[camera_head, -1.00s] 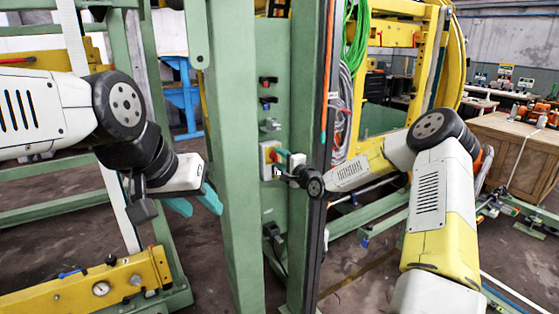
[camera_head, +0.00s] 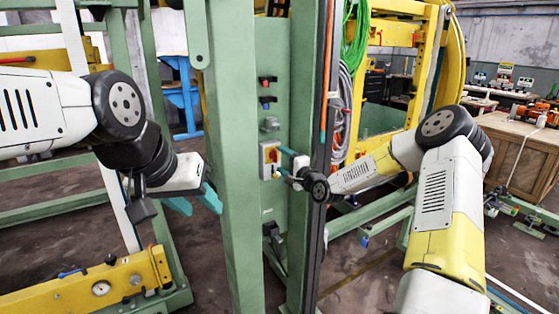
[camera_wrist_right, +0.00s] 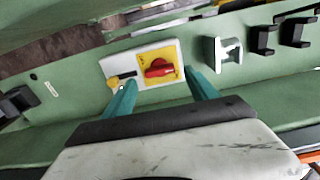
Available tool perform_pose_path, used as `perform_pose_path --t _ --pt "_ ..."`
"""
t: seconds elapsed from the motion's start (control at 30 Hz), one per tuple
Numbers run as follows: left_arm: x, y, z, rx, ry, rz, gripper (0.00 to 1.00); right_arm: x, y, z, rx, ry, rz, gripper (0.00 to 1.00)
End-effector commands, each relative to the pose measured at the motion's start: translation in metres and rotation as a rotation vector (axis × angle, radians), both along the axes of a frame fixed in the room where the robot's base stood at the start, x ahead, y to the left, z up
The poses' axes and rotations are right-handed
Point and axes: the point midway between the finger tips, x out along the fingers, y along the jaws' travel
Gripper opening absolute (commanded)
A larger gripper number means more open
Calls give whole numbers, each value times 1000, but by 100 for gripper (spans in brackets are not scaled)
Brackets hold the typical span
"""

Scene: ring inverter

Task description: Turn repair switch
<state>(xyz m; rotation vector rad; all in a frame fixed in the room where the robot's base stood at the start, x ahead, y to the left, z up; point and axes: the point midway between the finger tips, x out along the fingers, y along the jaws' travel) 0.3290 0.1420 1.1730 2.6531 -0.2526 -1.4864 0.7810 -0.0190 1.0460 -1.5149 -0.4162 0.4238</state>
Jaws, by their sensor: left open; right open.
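A switch box with a white plate (camera_wrist_right: 145,64) is mounted on the green panel. It carries a red rotary knob (camera_wrist_right: 158,68) on a yellow square and a smaller yellow-and-black selector (camera_wrist_right: 120,79) beside it. The box also shows in the head view (camera_head: 269,158). My right gripper (camera_wrist_right: 161,78) is open and faces the box, with its teal fingers on either side of the red knob. One finger overlaps the selector; I cannot tell whether they touch. My left gripper (camera_head: 195,202) is open and empty, left of the green post, away from the box.
Other small black fittings (camera_head: 267,81) and a grey bracket (camera_head: 270,124) sit above the box. A green post (camera_head: 232,180) stands between my grippers. A yellow beam with a gauge (camera_head: 100,289) lies at lower left. Grey and green cables (camera_head: 357,40) hang right of the panel.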

Motion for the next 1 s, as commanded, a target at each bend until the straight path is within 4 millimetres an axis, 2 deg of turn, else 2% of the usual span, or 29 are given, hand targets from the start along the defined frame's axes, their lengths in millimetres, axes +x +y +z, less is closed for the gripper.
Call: perform_pose_path --t 0.1,0.3,0.77,0.87,1.0 --pt "0 0 0 0 0 0 45 -19 -12 0 -1 0 -1 67" --pt "0 0 0 0 0 0 45 -42 -26 0 0 1 -1 67" --pt "0 0 0 0 0 0 45 -49 -28 0 -12 3 3 67" --pt "0 0 0 0 0 0 45 -53 -24 1 -87 10 18 67" --pt "0 0 0 0 0 0 45 -68 -19 3 -314 35 54 67"
